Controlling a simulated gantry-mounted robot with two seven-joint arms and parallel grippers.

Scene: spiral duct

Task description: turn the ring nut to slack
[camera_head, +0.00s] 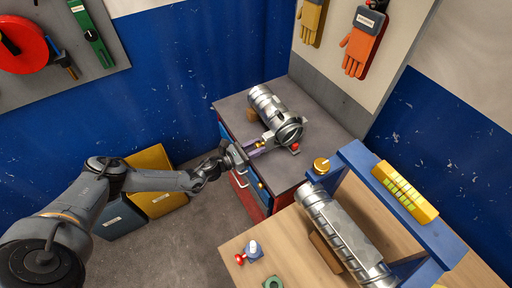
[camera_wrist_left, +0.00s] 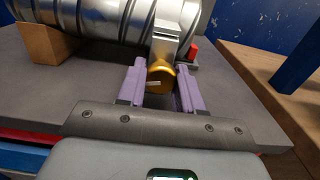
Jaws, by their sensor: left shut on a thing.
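The gold ring nut (camera_wrist_left: 160,76) sits at the lower end of a metal clamp piece (camera_wrist_left: 167,42) on the silver spiral duct (camera_wrist_left: 90,18). My left gripper (camera_wrist_left: 160,85) has its two purple fingers on either side of the nut, shut on it. A pale mark shows on the nut's face. In the head view the nut (camera_head: 260,145) is a small gold spot between the fingers of my left gripper (camera_head: 261,145), in front of the duct (camera_head: 267,104) on the grey cabinet top. My right gripper is not in view.
A red knob (camera_head: 295,147) stands close to the right of the clamp. A wooden block (camera_wrist_left: 45,44) supports the duct. A wooden bench (camera_head: 290,235) at right holds a second duct (camera_head: 340,235) and a blue frame (camera_head: 395,205). The cabinet top's front is clear.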

